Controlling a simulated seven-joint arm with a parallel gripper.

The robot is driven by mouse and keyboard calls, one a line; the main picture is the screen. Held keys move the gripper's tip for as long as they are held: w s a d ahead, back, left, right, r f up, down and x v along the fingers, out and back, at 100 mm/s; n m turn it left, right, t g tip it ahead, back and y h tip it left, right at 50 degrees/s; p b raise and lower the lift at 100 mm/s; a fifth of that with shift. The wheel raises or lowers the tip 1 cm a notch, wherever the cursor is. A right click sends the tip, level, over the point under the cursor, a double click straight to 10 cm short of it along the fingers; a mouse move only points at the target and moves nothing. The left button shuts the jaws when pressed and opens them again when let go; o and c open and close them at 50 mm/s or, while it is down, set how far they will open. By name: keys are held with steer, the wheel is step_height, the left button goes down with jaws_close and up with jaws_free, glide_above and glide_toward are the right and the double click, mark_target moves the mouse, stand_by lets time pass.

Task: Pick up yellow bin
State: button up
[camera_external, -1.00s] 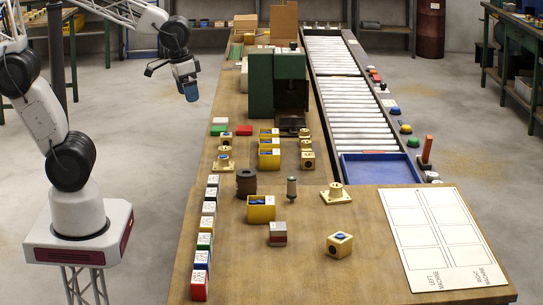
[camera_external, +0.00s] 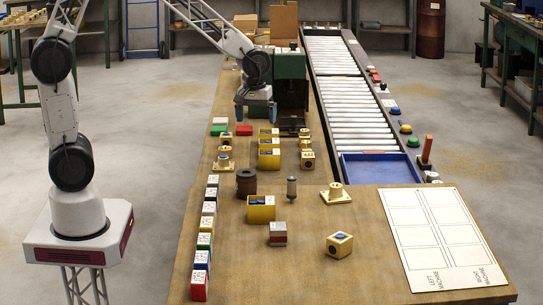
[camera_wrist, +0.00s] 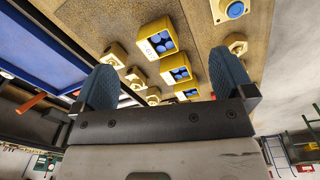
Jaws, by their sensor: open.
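A yellow bin (camera_external: 261,210) stands alone on the near part of the wooden table. More yellow bins form a short row farther back: a near one (camera_external: 269,160), a middle one (camera_external: 269,146) and a far one (camera_external: 269,132). In the wrist view the row shows as three yellow bins (camera_wrist: 155,38) (camera_wrist: 175,69) (camera_wrist: 187,92) with blue round pieces inside. My gripper (camera_external: 256,113) is open and empty, above the table just beyond the row. In the wrist view its two blue fingers (camera_wrist: 165,82) are apart, with bins between and beyond them.
A green machine (camera_external: 291,80) stands close to the right of my gripper. Yellow blocks (camera_external: 222,151) (camera_external: 307,160) flank the row. A brown cylinder (camera_external: 246,182) and a small grey-green cylinder (camera_external: 291,189) stand nearer. A blue tray (camera_external: 379,169) lies right, by the roller conveyor (camera_external: 343,100).

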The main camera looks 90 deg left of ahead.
mark_target(269, 153)
steer(key=w+a+f+n, duration=0.3)
steer(key=w+a+f, duration=0.1)
steer(key=a+f, duration=0.2)
steer(key=shift+f, duration=0.5)
steer(key=shift+f, duration=0.1)
steer(key=shift+f, duration=1.15)
steer(key=shift+f, duration=0.15)
steer(key=shift+w+f, duration=0.1)
steer(key=shift+f, duration=2.4)
steer(key=shift+c, duration=0.3)
steer(key=c, duration=0.9)
